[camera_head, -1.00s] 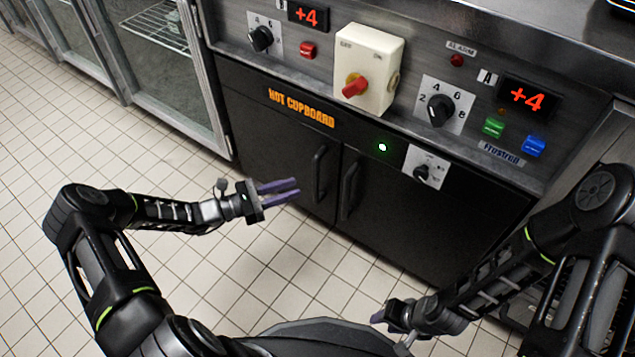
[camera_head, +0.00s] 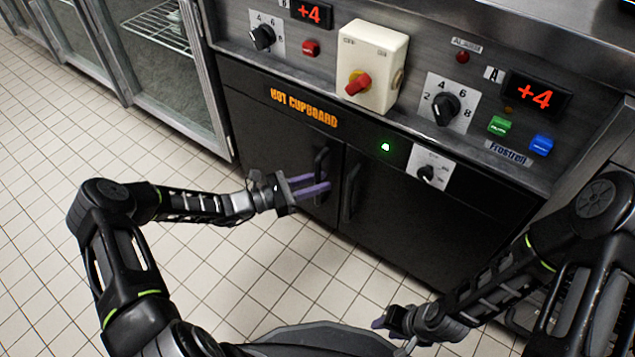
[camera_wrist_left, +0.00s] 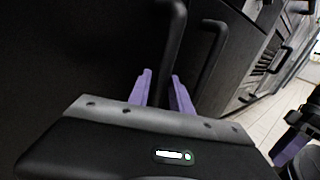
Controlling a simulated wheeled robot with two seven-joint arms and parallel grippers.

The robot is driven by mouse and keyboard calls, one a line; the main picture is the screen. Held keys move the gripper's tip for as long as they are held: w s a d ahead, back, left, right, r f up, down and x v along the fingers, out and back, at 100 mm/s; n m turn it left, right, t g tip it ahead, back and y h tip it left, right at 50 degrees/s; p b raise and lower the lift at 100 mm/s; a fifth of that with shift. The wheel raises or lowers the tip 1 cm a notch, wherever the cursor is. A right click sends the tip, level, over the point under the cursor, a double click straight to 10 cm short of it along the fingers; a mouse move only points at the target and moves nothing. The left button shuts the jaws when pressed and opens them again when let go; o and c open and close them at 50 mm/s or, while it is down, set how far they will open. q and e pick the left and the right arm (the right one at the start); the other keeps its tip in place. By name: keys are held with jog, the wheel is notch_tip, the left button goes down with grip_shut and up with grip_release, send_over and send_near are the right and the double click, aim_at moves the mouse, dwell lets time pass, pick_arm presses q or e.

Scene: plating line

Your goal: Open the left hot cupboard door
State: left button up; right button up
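The black hot cupboard has a left door (camera_head: 265,148) and a right door (camera_head: 400,215), both closed. The left door's vertical bar handle (camera_head: 321,170) is close to the door edge, beside the right door's handle (camera_head: 351,190). My left gripper (camera_head: 322,183) is at the left handle, its purple fingers apart. In the left wrist view, the left handle (camera_wrist_left: 171,60) stands between the two open fingers (camera_wrist_left: 160,92), and I cannot tell whether they touch it. My right gripper (camera_head: 380,322) is low at the front right, away from the cupboard; its fingers are mostly hidden.
Above the doors is a control panel with a white switch box (camera_head: 370,65), knobs and displays. A small dial plate (camera_head: 428,168) is on the cupboard front. A glass-doored cabinet (camera_head: 170,75) stands to the left. The tiled floor (camera_head: 215,275) before the cupboard is clear.

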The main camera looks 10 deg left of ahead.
pick_arm(q)
grip_shut()
dwell(1.3)
